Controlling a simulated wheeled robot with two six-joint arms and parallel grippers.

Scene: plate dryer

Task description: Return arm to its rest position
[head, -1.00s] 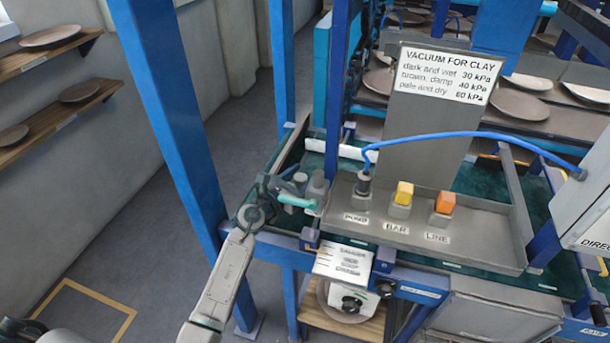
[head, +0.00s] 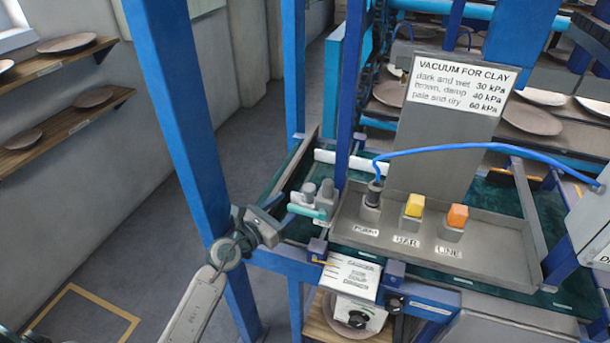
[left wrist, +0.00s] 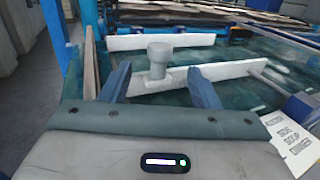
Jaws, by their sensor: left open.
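My left gripper (head: 274,218) is open and empty at the left front corner of the machine frame, beside the blue post. Its arm comes up from the bottom of the head view. In the left wrist view the two blue-grey fingers (left wrist: 160,86) stand wide apart. A grey round-topped knob (left wrist: 159,56) shows beyond and between them, by a white bar (left wrist: 222,71). In the head view a fitting with grey knobs and a teal bar (head: 306,211) lies right of the gripper, with a gap between. My right gripper is not in view.
A blue post (head: 180,120) rises close left of the gripper. The metal tray (head: 490,235) holds a dark plug with a blue hose (head: 480,147), a yellow-topped block (head: 415,204) and an orange-topped block (head: 457,216). Shelves with plates (head: 70,116) line the wall. Floor between is clear.

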